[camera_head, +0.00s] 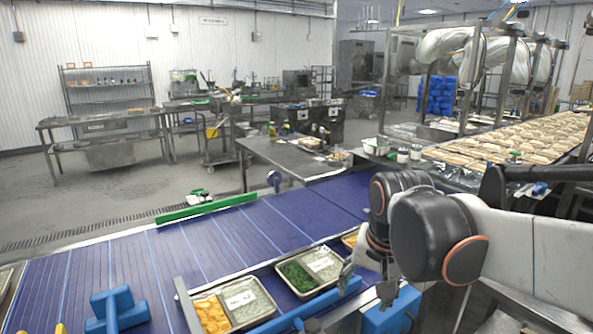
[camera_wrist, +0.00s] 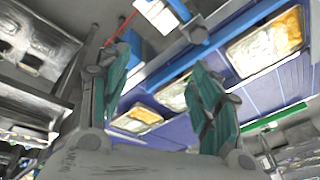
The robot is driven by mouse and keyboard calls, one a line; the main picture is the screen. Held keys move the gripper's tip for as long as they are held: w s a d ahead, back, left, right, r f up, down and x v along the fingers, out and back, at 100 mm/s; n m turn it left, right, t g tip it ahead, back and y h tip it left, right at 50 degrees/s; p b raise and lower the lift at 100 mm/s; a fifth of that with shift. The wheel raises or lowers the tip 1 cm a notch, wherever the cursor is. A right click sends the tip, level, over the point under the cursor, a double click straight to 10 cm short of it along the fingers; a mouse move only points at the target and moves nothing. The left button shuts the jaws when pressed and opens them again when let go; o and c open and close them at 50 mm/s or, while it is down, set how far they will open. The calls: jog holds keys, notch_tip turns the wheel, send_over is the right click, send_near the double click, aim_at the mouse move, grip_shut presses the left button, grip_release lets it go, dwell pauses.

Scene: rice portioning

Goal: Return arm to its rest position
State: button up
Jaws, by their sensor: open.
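My arm reaches in from the right in the head view, with my gripper (camera_head: 367,281) hanging low beside the front edge of the purple conveyor. In the wrist view my gripper (camera_wrist: 163,62) has its two teal-padded fingers spread wide, with nothing held between them. A tray with orange and white food (camera_head: 231,301) lies on the conveyor. Another tray with green and white food (camera_head: 310,270) lies to its right, near my gripper. A third tray with orange food (camera_head: 349,240) is mostly hidden behind my gripper.
The purple conveyor (camera_head: 190,250) runs across the front, with a green rail (camera_head: 205,208) along its far side. Blue fixtures (camera_head: 118,311) stand at the near edge. A metal table (camera_head: 290,155) stands behind the belt. A belt of packed food (camera_head: 530,140) is at the right.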

jog(key=s+d+f+n+t+p, duration=0.1)
jog(key=s+d+n+t, duration=0.2)
jog(key=s, duration=0.9)
jog(key=shift+s+d+f+n+t+h, duration=0.3)
jog(key=shift+d+n, duration=0.4)
jog(key=shift+d, duration=1.05)
jog(key=shift+w, duration=0.1)
